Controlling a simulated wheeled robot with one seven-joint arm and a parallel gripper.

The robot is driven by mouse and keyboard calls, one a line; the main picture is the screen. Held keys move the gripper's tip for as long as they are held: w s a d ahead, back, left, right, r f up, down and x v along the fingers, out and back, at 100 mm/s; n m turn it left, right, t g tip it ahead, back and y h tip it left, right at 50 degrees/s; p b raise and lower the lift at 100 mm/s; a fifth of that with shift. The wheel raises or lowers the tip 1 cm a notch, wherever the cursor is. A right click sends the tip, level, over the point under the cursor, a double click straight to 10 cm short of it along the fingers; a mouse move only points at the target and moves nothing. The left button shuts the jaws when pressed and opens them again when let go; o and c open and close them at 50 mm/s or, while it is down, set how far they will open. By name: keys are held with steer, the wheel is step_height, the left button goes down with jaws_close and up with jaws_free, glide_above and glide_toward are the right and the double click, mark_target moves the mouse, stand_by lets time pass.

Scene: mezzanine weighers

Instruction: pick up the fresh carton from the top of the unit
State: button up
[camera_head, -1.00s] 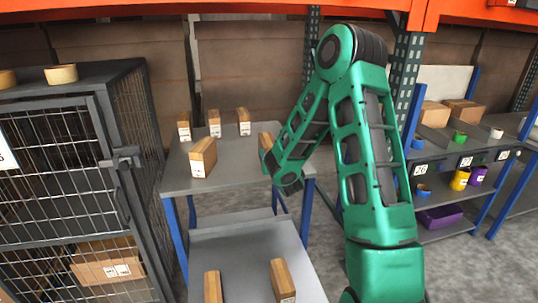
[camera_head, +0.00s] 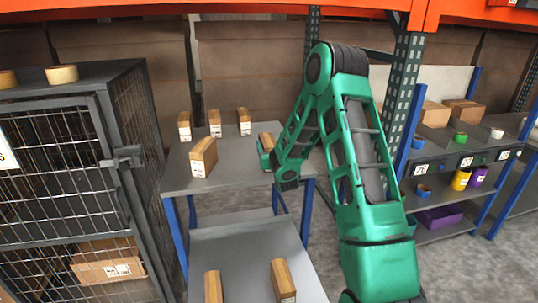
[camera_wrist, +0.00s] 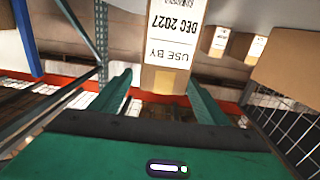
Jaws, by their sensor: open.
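A small brown carton (camera_head: 266,140) with a white label stands at the right of the grey top of the unit (camera_head: 232,172). In the wrist view this carton (camera_wrist: 168,40) appears upside down, and its label reads "USE BY DEC 2027". My gripper (camera_head: 267,155) is open at this carton. In the wrist view my gripper's two green fingers (camera_wrist: 160,88) stand on either side of the carton's lower part in the picture, with no clear grip on it. The arm hides part of the carton in the head view.
Several similar cartons stand on the same top: a nearer one (camera_head: 203,157) at left and a row at the back (camera_head: 215,123). Two more (camera_head: 283,281) are on the lower shelf. A wire cage (camera_head: 60,150) stands left; a rack (camera_head: 440,165) with tapes stands right.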

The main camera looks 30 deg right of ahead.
mark_target(268, 139)
steer(key=shift+x, duration=2.7)
steer(key=shift+a+f, duration=0.1)
steer(key=shift+f, duration=0.1)
jaws_close()
